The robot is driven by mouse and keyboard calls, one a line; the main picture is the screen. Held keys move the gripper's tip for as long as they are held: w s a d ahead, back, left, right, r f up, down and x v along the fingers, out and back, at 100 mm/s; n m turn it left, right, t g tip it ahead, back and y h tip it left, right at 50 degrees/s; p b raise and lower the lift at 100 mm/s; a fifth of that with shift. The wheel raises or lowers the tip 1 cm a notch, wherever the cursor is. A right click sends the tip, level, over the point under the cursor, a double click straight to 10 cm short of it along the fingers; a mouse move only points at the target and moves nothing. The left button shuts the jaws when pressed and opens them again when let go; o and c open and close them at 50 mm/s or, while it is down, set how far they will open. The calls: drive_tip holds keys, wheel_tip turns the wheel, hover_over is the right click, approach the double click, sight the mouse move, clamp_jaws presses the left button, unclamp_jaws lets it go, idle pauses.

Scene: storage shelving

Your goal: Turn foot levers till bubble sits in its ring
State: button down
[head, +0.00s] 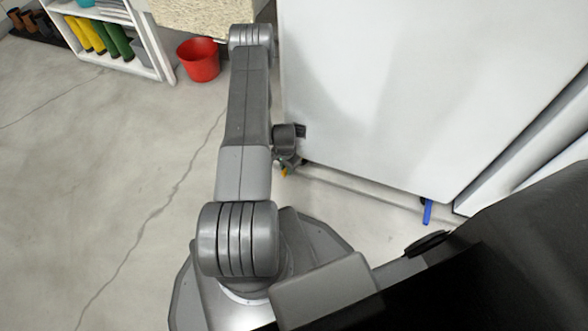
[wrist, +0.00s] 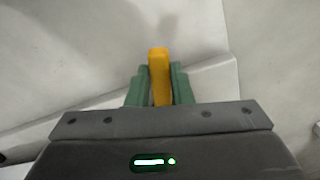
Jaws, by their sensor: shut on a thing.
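The yellow foot lever (wrist: 159,72) stands between the two green fingers of my gripper (wrist: 160,84) in the wrist view, and the gripper is shut on it. In the head view my gripper (head: 289,160) is at the lower left corner of the large white cabinet (head: 415,90), with only a bit of the yellow lever (head: 284,171) showing. A blue foot lever (head: 427,211) sticks out under the cabinet's lower right corner. No bubble or ring is visible in either view.
A red bucket (head: 198,60) stands on the floor left of the cabinet. A white shelf (head: 149,42) with yellow and green boots is at the upper left. The concrete floor (head: 95,150) on the left is clear. White panels (head: 535,150) are close on the right.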

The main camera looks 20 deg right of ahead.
drive_tip(key=shift+w+a+m, duration=0.1)
drive_tip(key=shift+w+m, duration=0.2)
drive_tip(key=c, duration=1.3)
unclamp_jaws()
wheel_tip(320, 180, up, 14)
drive_tip(key=p, duration=0.4)
drive_tip(key=shift+p, duration=0.3)
drive_tip(key=shift+f, duration=0.1)
